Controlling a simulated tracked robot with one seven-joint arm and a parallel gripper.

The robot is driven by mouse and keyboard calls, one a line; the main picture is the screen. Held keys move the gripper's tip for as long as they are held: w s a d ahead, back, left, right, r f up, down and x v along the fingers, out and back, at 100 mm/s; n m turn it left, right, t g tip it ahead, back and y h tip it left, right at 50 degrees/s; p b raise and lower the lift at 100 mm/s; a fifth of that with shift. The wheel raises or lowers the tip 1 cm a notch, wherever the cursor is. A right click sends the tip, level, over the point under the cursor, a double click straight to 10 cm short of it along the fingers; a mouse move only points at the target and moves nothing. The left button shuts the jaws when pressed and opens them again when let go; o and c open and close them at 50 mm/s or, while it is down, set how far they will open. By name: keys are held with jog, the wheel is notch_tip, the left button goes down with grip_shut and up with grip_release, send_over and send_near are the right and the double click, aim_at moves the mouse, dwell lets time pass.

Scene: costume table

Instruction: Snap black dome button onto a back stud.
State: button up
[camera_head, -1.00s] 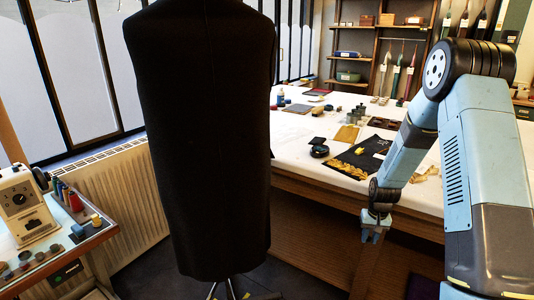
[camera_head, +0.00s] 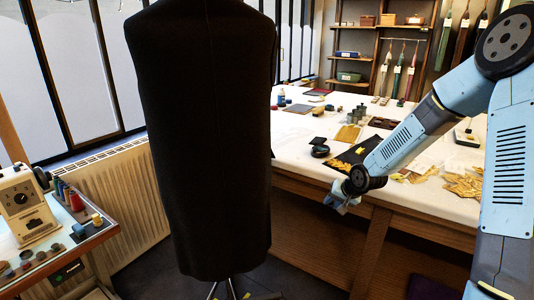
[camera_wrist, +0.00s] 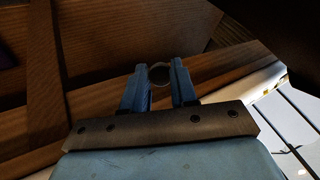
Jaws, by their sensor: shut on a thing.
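A black sleeveless garment (camera_head: 205,130) hangs upright on a stand in the middle of the head view. No stud can be made out on its dark surface. My gripper (camera_head: 338,203) is to the right of the garment, clear of it, in front of the table edge. In the wrist view, my gripper's blue fingers (camera_wrist: 160,78) are shut on a small round dark thing with a lighter rim, which looks like the black dome button (camera_wrist: 160,67). Its face is too dark to tell more.
A long white-topped table (camera_head: 300,165) with cloth pieces, tins and tools stands behind my gripper. A side table (camera_head: 80,240) with a cream machine (camera_head: 22,205) and spools is at the left, beside a radiator (camera_head: 125,195). Open floor lies between garment and table.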

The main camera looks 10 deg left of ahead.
jog(key=s+a+r+t+y, duration=0.2)
jog(key=a+r+t, duration=0.1)
jog(key=a+r, duration=0.4)
jog(key=n+t+y, duration=0.1)
jog(key=t+y, duration=0.3)
jog(key=y, duration=0.3)
send_near(245, 137)
jog(key=shift+x, duration=2.85)
jog(key=shift+w, duration=0.1)
jog(key=shift+a, duration=0.1)
jog(key=shift+w+a, duration=0.15)
jog(key=shift+a, duration=0.2)
